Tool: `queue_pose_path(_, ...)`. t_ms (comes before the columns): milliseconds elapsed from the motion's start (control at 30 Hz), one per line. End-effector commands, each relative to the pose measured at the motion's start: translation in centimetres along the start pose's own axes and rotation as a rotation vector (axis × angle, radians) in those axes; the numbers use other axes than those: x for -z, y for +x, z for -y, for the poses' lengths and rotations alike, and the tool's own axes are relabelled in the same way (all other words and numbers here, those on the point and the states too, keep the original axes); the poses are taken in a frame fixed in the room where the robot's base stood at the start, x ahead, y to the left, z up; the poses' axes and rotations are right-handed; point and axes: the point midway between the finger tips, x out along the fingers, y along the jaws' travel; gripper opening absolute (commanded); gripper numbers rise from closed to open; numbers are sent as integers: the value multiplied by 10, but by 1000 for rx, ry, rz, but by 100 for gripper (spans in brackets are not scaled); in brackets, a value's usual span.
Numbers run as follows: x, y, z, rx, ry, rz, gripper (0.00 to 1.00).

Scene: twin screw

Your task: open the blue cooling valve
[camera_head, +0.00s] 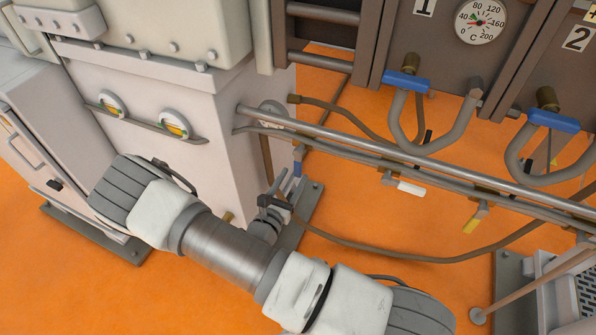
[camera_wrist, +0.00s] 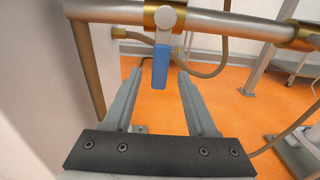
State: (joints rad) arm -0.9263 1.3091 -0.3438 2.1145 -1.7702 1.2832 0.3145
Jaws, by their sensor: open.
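The blue cooling valve handle (camera_wrist: 161,66) hangs straight down from a brass fitting on a grey pipe in the wrist view. My gripper (camera_wrist: 160,74) is open, with one finger on each side of the handle. I see a gap on both sides, but cannot tell how deep the handle sits between the fingers. In the head view, the small blue handle (camera_head: 298,153) shows under the pipe by the pale machine's corner. There, my gripper (camera_head: 291,176) points up at it from below, partly hidden by my arm.
Long grey pipes (camera_head: 350,138) run right from the machine (camera_head: 190,85). A white handle (camera_head: 410,187) and a yellow handle (camera_head: 472,223) hang farther along. A brown hose (camera_head: 400,257) sags below the pipes.

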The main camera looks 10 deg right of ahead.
Motion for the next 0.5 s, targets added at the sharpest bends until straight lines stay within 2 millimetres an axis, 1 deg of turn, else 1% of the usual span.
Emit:
queue_pose_path(33, 2, 10, 0, 3, 1, 1, 57)
queue_pose_path(100, 1, 21, 1, 3, 1, 2, 57)
queue_pose_path(200, 1, 32, 0, 2, 1, 0, 57)
queue_pose_path(333, 0, 40, 0, 0, 0, 0, 57)
queue_pose_path(500, 0, 42, 0, 0, 0, 0, 57)
